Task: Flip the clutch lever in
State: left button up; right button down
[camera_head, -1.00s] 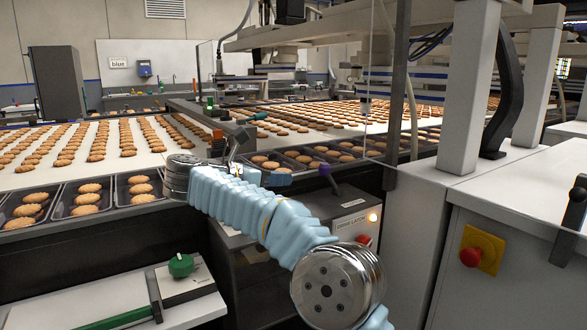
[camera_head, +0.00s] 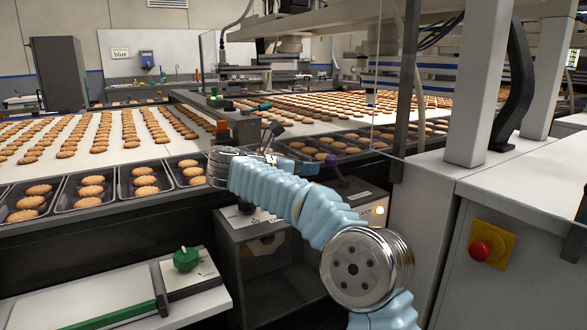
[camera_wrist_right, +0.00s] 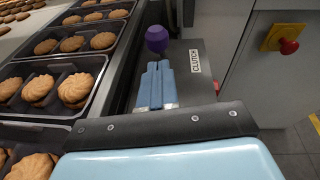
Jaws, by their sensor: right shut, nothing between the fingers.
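The clutch lever has a purple round knob (camera_wrist_right: 157,38) and stands on a grey box labelled CLUTCH (camera_wrist_right: 195,90) in the right wrist view. In the head view the purple knob (camera_head: 334,177) shows just above my blue-sleeved right arm. My right gripper (camera_wrist_right: 157,64) has two blue fingers closed together with nothing between them. In the wrist view the fingertips point at the knob and appear just short of it; the lever's shaft is largely hidden. In the head view the right gripper (camera_head: 284,163) is partly hidden by its wrist. My left gripper is not in view.
Black trays of biscuits (camera_head: 90,190) line the conveyor edge beside my right arm. A yellow-backed red button (camera_head: 480,250) is on the right cabinet. A green knob (camera_head: 186,259) sits on a panel at lower left. A grey post (camera_head: 405,80) stands beyond the lever.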

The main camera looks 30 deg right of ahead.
aim_at(337, 172)
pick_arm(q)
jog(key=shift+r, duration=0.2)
pick_arm(e)
jog(key=shift+x, duration=1.35)
